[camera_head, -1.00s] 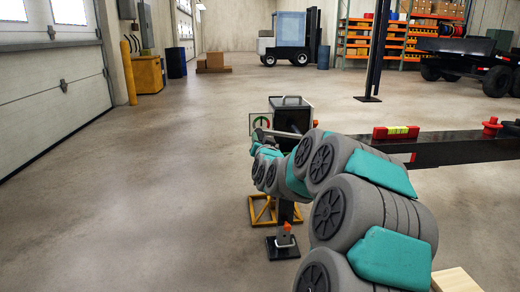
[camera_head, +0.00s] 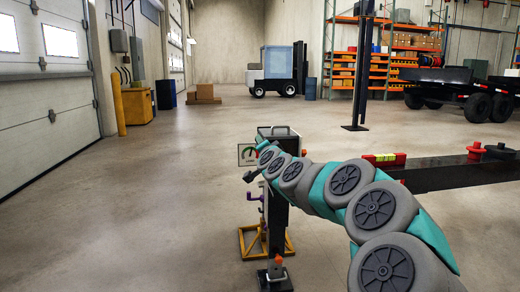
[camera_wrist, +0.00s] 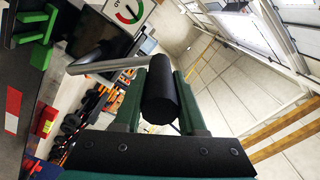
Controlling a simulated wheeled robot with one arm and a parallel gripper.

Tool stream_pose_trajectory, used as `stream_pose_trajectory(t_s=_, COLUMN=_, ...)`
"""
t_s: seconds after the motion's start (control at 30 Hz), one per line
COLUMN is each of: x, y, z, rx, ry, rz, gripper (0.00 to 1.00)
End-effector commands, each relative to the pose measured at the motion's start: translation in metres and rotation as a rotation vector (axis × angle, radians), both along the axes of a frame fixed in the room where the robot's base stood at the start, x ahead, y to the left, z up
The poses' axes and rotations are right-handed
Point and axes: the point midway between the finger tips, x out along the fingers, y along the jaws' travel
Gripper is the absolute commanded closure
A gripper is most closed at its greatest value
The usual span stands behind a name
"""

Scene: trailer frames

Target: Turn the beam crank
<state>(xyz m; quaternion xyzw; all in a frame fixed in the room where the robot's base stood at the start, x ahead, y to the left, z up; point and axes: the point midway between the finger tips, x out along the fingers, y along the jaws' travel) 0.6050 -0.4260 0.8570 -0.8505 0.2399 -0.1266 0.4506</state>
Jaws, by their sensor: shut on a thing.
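The beam crank's black cylindrical handle (camera_wrist: 160,92) sits between the two green fingers of my gripper (camera_wrist: 158,100) in the wrist view. The fingers are shut on it. A metal crank arm (camera_wrist: 108,66) runs from the handle toward the left. In the head view, my gripper (camera_head: 255,173) is at the left side of the dark upright post (camera_head: 280,222), below a gauge with a green and red arc (camera_head: 247,154). My wrist hides part of the post. The gauge also shows in the wrist view (camera_wrist: 130,10), cut by the top edge.
A dark beam (camera_head: 455,175) reaches right from behind my arm, with a red level (camera_head: 384,159) on it. A yellow stand (camera_head: 249,241) is at the post's foot. Open concrete floor lies left. A dark column (camera_head: 361,75) stands farther back.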

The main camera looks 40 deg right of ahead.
Motion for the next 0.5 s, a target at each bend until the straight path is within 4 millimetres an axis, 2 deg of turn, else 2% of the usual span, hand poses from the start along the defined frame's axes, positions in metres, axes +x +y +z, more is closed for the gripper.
stream_pose_trajectory(t_s=0.4, x=-0.0019, y=-0.0028, z=0.0041, rx=0.0, ry=-0.008, rz=-0.006, gripper=1.0)
stream_pose_trajectory(t_s=0.43, x=-0.0019, y=-0.0028, z=0.0041, rx=0.0, ry=-0.007, rz=-0.005, gripper=0.57)
stream_pose_trajectory(t_s=0.5, x=-0.0018, y=-0.0025, z=0.0037, rx=0.0, ry=-0.007, rz=-0.005, gripper=0.49)
